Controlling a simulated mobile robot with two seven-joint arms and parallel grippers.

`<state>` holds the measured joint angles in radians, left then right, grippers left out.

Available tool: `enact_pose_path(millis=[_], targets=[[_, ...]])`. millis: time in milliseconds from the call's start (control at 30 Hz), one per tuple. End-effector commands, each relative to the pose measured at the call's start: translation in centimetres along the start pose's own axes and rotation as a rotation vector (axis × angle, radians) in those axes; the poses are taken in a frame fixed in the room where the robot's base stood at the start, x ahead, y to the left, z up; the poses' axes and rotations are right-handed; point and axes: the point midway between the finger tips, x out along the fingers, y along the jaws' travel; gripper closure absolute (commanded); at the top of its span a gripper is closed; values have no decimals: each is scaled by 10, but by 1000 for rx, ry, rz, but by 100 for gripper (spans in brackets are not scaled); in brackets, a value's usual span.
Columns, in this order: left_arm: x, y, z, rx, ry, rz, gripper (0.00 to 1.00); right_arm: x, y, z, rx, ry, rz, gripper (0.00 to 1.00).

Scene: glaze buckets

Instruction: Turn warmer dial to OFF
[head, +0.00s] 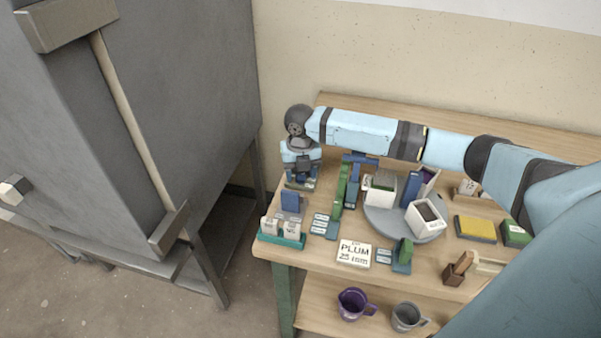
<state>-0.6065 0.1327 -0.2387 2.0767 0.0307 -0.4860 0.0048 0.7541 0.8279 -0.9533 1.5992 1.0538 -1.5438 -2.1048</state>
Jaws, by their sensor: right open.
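My right arm reaches in from the right across the back of the wooden table (285,255). Its gripper (300,182) points down at the table's back left corner. The gripper is open, and its fingertips are small and dark in the head view. I cannot make out a warmer or its dial; a small dark item at the fingertips is mostly hidden by the gripper, and I cannot tell whether they touch. My left gripper is not in view.
A grey turntable (385,228) holds white containers. A blue block (291,202), a teal rack (283,240), a PLUM card (354,253) and a yellow sponge-like block (475,229) lie around it. Mugs (354,304) stand on the lower shelf. A large grey cabinet (190,80) stands left.

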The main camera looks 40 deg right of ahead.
Motion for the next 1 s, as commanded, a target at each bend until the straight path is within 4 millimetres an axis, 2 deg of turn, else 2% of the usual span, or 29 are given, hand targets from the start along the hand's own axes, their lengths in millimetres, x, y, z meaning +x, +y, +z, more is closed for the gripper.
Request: enact_pose_path(millis=[267, 367, 500, 767, 1000], targets=[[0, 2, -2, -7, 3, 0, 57, 2, 0, 0, 0, 0, 0, 45], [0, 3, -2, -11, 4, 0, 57, 2, 0, 0, 0, 0, 0, 63], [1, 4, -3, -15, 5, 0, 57, 2, 0, 0, 0, 0, 0, 94], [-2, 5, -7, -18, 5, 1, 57, 0, 0, 0, 18, 0, 0, 94], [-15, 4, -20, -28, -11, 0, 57, -5, 0, 0, 122, 2, -1, 94]])
